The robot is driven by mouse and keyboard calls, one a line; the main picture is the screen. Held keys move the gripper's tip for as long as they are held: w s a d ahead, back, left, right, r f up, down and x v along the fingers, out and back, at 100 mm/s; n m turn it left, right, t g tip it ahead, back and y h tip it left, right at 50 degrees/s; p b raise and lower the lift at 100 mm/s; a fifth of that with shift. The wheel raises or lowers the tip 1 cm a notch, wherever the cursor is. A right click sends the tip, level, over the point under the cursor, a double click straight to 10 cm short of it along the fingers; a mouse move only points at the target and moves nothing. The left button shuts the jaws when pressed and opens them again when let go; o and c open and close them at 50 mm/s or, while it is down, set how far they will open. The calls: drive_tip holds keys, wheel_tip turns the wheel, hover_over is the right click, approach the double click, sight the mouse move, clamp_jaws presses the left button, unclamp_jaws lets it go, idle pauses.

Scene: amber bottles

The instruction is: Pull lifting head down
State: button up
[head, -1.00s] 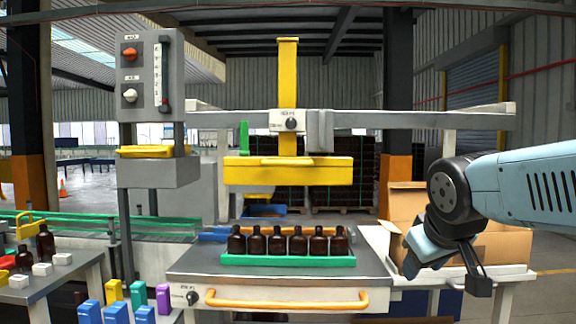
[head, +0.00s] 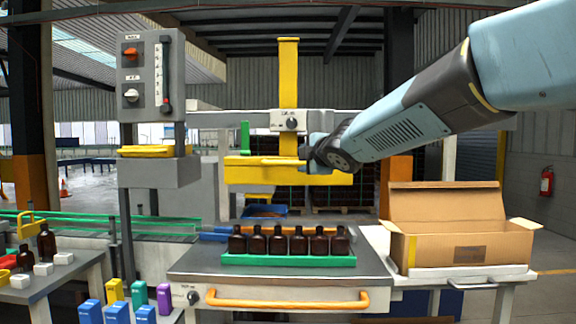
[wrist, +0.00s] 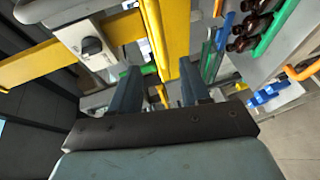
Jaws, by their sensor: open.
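The yellow lifting head (head: 240,172) hangs from a yellow upright mast (head: 288,75), above a row of amber bottles (head: 278,242) in a green tray (head: 290,261). A yellow handle bar (head: 281,161) runs along its front. My gripper (wrist: 158,85) is open at the front right of the head. In the wrist view the yellow lifting head (wrist: 172,40) lies ahead of and partly between my two dark fingers. I cannot tell whether they touch the handle. My wrist hides part of the head's right side in the head view.
A control box (head: 146,78) stands at left. The table (head: 205,265) has an orange front rail (head: 285,300). An open cardboard box (head: 458,240) sits on a side table at right. Small coloured blocks (head: 115,292) and loose bottles stand at lower left.

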sight(290, 164)
drive_tip(key=x, duration=1.2)
drive_tip(key=shift+w+a+f, duration=0.1)
drive_tip(key=shift+w+f, duration=0.05)
drive_tip(key=shift+w, duration=0.2)
drive_tip(key=shift+c, duration=0.4)
clamp_jaws()
